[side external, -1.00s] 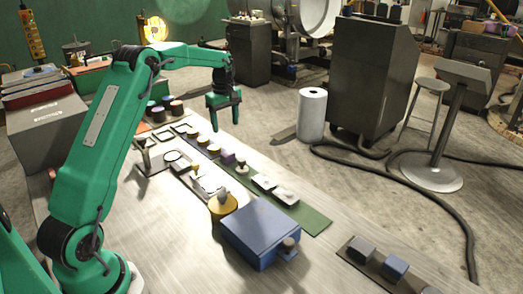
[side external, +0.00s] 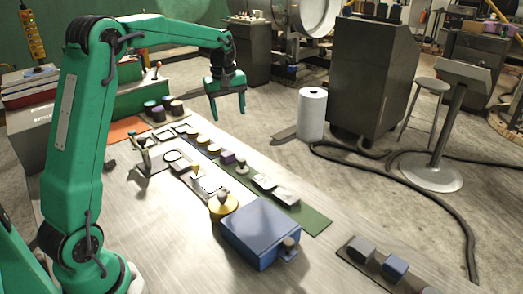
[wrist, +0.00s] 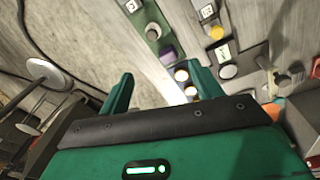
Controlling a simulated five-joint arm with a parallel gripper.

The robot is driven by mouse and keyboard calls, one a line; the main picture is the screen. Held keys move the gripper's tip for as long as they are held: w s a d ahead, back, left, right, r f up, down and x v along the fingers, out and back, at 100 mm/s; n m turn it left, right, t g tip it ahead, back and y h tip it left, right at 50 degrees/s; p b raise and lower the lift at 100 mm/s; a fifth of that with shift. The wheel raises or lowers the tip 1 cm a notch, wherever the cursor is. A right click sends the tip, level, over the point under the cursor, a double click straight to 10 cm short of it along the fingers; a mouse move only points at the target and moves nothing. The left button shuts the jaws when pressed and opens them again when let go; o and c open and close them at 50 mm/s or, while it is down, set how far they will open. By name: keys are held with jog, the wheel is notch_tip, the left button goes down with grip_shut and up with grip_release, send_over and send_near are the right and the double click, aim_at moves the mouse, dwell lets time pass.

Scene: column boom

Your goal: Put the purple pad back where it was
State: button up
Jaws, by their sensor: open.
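A small purple pad (side external: 227,157) sits on the long green strip on the table, between a yellow piece and a pale knobbed piece. In the wrist view a purple piece (wrist: 167,54) shows on the green strip, beyond my fingers. My gripper (side external: 228,114) is open and empty, high above the far part of the strip and clear of everything. In the wrist view its two green fingers (wrist: 165,78) stand apart with nothing between them.
The green strip (side external: 316,222) also carries yellow and white pieces. A blue box (side external: 262,230) and a round yellow piece (side external: 222,207) stand nearer. Dark round pieces (side external: 166,109) sit at the far end. A white roll (side external: 311,114) stands beyond the table.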

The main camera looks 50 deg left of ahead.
jog(key=s+d+r+m+t, duration=0.25)
jog(key=s+d+m, duration=0.25)
jog(key=s+d, duration=0.3)
jog(key=s+d+r+m+t, duration=0.1)
jog(key=s+d+r+m, duration=0.5)
jog(key=s, duration=0.5)
jog(key=s+d+f+m, duration=0.3)
jog(key=s+f, duration=0.2)
jog(key=s, duration=0.2)
jog(key=shift+d+f+t, duration=0.4)
jog(key=shift+t, duration=0.05)
